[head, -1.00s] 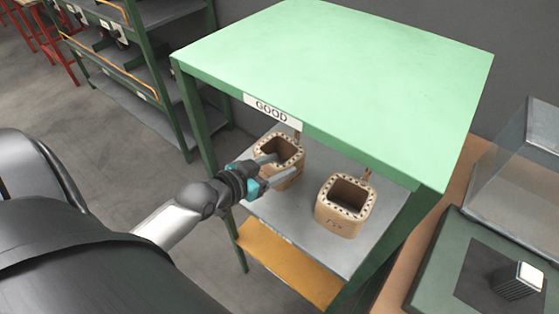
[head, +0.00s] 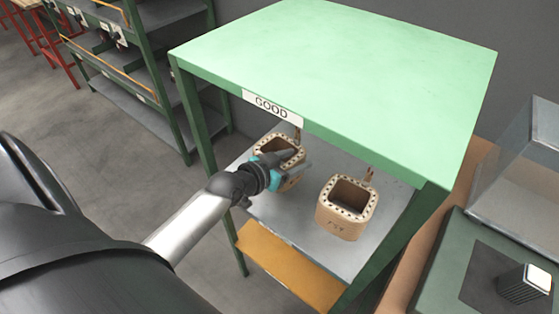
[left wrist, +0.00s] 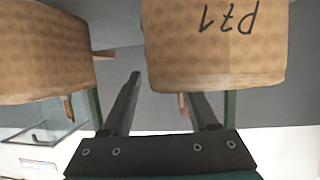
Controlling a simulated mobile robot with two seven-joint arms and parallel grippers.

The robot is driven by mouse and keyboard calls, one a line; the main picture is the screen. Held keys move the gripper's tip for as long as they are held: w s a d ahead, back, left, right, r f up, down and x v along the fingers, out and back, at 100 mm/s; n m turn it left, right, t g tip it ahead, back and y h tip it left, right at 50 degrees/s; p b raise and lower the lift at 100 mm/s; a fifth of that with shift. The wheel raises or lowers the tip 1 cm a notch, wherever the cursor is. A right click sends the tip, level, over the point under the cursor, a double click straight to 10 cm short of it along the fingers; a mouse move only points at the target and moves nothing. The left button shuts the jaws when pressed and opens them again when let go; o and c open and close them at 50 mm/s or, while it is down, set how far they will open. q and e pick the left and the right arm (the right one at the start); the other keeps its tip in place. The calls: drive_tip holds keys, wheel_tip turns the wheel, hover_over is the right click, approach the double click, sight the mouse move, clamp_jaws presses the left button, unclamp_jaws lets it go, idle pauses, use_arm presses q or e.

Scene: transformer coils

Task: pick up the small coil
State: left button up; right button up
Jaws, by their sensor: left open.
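Two tan, square, hollow coils stand on the grey shelf under the green top: a left coil (head: 265,147) and a right coil (head: 347,207). I cannot tell surely which is smaller. My left gripper (head: 297,163) is open at the left coil and hides part of its rim and side. In the left wrist view, which looks upside down, the marked coil (left wrist: 215,45) covers one fingertip of my left gripper (left wrist: 164,85); the other finger passes beside this coil. The other coil (left wrist: 40,55) is at the left there. Contact is unclear. My right gripper is out of view.
The green tabletop (head: 340,65) with its GOOD label (head: 272,107) overhangs the grey shelf (head: 295,227). A green leg (head: 400,235) stands right of the coils. An orange lower shelf (head: 285,265) is below. A clear box (head: 525,180) is at the right.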

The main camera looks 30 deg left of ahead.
use_arm(q)
clamp_jaws()
idle(1.2)
drive_tip(key=shift+r, duration=0.15)
